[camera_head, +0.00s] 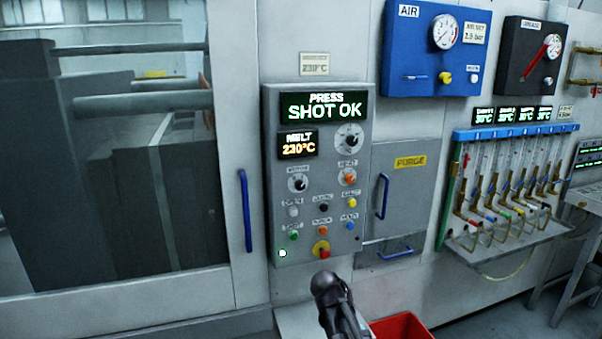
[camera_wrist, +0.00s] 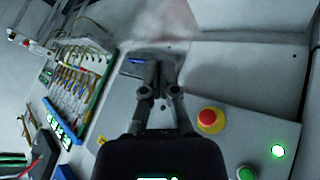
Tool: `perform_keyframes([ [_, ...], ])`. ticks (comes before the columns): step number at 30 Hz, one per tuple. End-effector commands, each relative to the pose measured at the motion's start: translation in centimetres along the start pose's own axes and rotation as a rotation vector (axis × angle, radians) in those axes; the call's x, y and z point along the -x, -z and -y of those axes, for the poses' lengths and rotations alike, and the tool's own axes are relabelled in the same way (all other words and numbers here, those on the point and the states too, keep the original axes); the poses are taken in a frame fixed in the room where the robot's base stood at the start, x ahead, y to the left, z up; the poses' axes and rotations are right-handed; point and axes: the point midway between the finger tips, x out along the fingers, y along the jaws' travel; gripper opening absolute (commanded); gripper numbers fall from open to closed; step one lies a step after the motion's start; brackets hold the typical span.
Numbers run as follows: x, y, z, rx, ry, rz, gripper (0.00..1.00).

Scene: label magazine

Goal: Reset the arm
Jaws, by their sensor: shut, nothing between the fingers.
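My gripper (camera_head: 328,284) is a dark shape at the bottom middle of the head view, in front of the lower edge of the grey press panel (camera_head: 272,180). In the wrist view my gripper (camera_wrist: 157,68) has its fingers closed together with nothing between them. The red stop button (camera_head: 323,253) on its yellow base is just above the gripper in the head view. In the wrist view the red stop button (camera_wrist: 210,117) is to the right of the fingers, apart from them. The panel's display (camera_head: 324,107) reads SHOT OK.
A blue handle (camera_head: 246,211) stands left of the panel, another blue handle (camera_head: 382,197) on the purge door to the right. A red bin (camera_head: 402,327) is at the bottom, right of my gripper. A blue-topped rack (camera_head: 515,130) of tubes projects at the right.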

Motion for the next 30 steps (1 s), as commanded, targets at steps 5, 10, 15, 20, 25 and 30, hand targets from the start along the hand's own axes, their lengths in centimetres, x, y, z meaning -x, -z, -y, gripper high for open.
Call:
perform_keyframes([
  [5,0.2,-7.8,-2.9,0.026,0.129,0.232,0.0],
  [10,1.6,-13.4,-4.1,0.065,0.285,0.4,0.0],
  [15,3.0,-16.5,-4.4,0.097,0.408,0.489,0.0],
  [20,3.4,-17.4,-4.6,0.11,0.454,0.516,0.0],
  [25,3.4,-17.4,-4.5,0.112,0.458,0.518,0.0],
  [30,3.4,-17.3,-4.5,0.111,0.456,0.517,0.0],
])
